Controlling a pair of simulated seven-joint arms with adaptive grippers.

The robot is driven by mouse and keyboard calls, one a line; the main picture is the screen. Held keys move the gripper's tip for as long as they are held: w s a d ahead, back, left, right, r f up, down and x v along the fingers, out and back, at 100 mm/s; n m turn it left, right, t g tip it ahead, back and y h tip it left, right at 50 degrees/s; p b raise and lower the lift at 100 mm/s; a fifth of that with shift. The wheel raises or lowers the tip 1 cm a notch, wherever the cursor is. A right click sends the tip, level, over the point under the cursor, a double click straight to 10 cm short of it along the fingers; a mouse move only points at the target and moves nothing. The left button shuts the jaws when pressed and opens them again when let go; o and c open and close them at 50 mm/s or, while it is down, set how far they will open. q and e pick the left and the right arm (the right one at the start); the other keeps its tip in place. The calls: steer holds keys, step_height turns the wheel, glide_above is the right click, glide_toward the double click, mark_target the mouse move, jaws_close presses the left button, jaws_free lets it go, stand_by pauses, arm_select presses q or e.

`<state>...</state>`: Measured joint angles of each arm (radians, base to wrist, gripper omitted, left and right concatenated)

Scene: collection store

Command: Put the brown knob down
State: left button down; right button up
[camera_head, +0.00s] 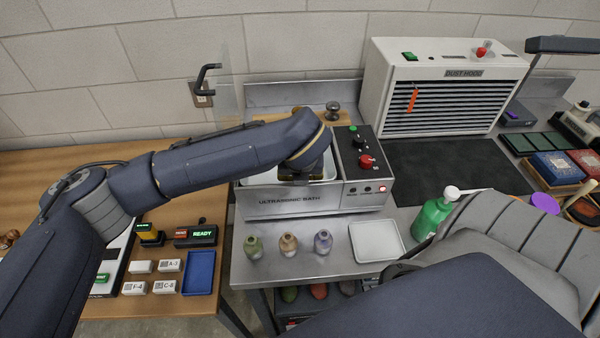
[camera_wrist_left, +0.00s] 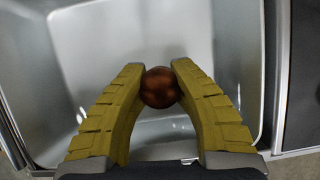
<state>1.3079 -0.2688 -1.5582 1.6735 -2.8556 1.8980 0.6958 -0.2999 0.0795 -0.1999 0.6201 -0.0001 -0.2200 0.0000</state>
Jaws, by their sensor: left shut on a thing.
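The brown knob (camera_wrist_left: 159,88) is a round, dark reddish-brown ball in the left wrist view. My left gripper (camera_wrist_left: 158,70) is shut on it, with a yellow finger on either side. Below and around it is the bare metal tank of the ultrasonic bath (camera_wrist_left: 100,45). In the head view the left gripper (camera_head: 300,178) points down over the tank of the ultrasonic bath (camera_head: 285,204); the arm hides the knob there. I cannot tell how high the knob is above the tank floor. My right gripper is not in view.
The bath's control box (camera_head: 361,160) stands right of the tank. Three small bottles (camera_head: 288,245) and a white tray (camera_head: 376,241) are in front. A green bottle (camera_head: 432,220) stands near my right arm. A dark mat (camera_head: 450,172) lies clear before the dust hood (camera_head: 445,90).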

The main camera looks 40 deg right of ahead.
arm_select(q)
steer(key=shift+f, duration=0.3)
steer(key=c, duration=1.1)
jaws_free()
steer(key=shift+c, duration=0.2)
steer(key=shift+r, duration=0.1)
steer(key=shift+r, duration=0.2)
steer(key=v, duration=1.2)
steer(key=shift+r, duration=0.35)
